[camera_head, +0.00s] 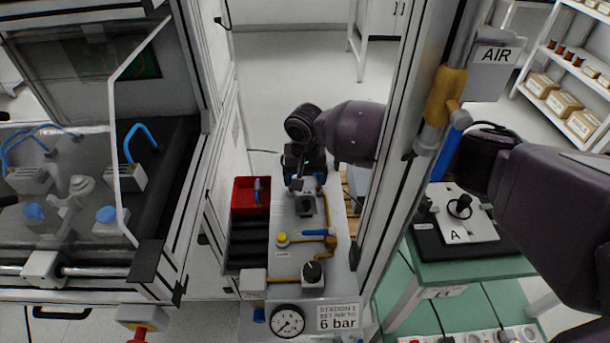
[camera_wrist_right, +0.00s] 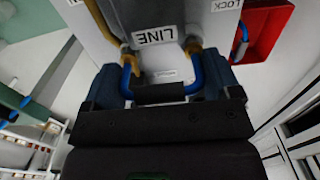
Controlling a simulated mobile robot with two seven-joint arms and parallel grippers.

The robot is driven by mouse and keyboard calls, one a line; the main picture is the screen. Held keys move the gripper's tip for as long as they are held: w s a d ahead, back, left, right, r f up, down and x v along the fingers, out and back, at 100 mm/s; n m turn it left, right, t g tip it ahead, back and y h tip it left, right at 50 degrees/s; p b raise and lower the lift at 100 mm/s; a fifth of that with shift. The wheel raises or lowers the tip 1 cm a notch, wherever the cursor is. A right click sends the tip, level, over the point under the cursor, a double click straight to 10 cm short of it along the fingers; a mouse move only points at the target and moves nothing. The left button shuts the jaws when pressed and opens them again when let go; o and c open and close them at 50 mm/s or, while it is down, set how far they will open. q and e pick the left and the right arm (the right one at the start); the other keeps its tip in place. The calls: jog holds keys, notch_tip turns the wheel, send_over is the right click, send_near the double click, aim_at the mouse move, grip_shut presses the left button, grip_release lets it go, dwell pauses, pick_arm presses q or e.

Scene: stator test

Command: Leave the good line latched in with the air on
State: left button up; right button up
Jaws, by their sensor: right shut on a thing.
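In the right wrist view my right gripper (camera_wrist_right: 160,80) is shut on the blue line (camera_wrist_right: 193,84) by its dark middle sleeve (camera_wrist_right: 160,94). The line's two blue ends meet brass fittings beside the LINE label (camera_wrist_right: 155,36); whether they are fully seated is unclear. In the head view my right gripper (camera_head: 303,190) is over the station panel and hides the line. The AIR valve (camera_head: 443,97) has a blue handle (camera_head: 450,137) roughly along its pipe. My left gripper is out of view.
A red bin (camera_head: 242,207) holding a blue-topped item stands left of the panel. The panel carries a blue lever (camera_head: 317,232), yellow button (camera_head: 282,240), black knob (camera_head: 312,272) and gauge (camera_head: 287,321), too small to read. A metal post (camera_head: 393,170) crosses before my right arm.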

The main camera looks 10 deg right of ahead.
jog(key=shift+f, duration=0.35)
jog(key=o, duration=0.8)
jog(key=shift+c, duration=0.2)
jog(key=shift+r, duration=0.45)
notch_tip(320, 180, up, 8)
jog(key=shift+r+p, duration=0.2)
jog(key=shift+p, duration=1)
jog(key=shift+r, duration=0.75)
